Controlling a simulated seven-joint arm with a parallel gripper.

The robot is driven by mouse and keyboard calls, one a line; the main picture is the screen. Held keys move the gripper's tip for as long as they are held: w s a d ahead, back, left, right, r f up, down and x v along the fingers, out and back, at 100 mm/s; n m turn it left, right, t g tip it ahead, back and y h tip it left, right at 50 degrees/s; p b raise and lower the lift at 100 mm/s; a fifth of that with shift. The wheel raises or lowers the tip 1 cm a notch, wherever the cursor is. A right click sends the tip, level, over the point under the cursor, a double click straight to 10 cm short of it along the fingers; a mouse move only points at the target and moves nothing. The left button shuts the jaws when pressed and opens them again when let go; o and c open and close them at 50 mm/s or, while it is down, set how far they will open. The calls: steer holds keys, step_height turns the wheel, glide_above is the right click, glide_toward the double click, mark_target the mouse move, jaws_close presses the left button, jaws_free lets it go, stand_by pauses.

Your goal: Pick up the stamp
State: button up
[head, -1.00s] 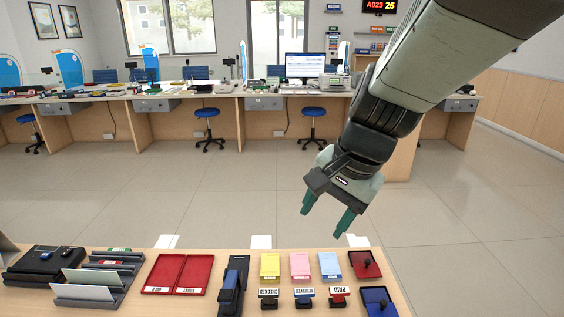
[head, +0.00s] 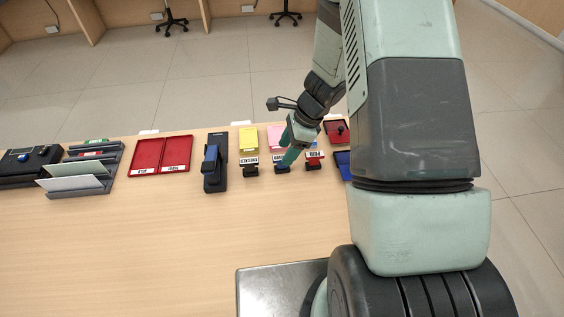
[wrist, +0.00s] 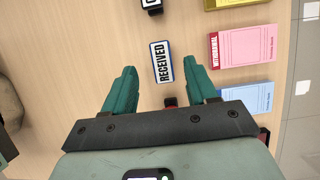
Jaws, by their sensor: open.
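Three small stamps stand in a row near the counter's far edge in the head view: the CHECKED stamp (head: 249,166), the RECEIVED stamp (head: 282,168) and the PAID stamp (head: 315,160). My gripper (head: 288,148) is over the RECEIVED stamp and partly hides it. In the wrist view, the RECEIVED stamp (wrist: 161,62) shows its blue-edged white label between and slightly beyond the fingertips of my gripper (wrist: 161,72). The fingers are wide apart and hold nothing. The gap in height is unclear.
Yellow (head: 248,138), pink (wrist: 245,46) and blue (wrist: 246,98) slip pads lie behind the stamps. A black and blue stapler-like tool (head: 215,165) stands left of them. The near counter is clear.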

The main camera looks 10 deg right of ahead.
mark_target(280, 168)
steer(key=x, duration=0.6)
steer(key=shift+w+f, duration=0.15)
steer(key=shift+f, duration=0.25)
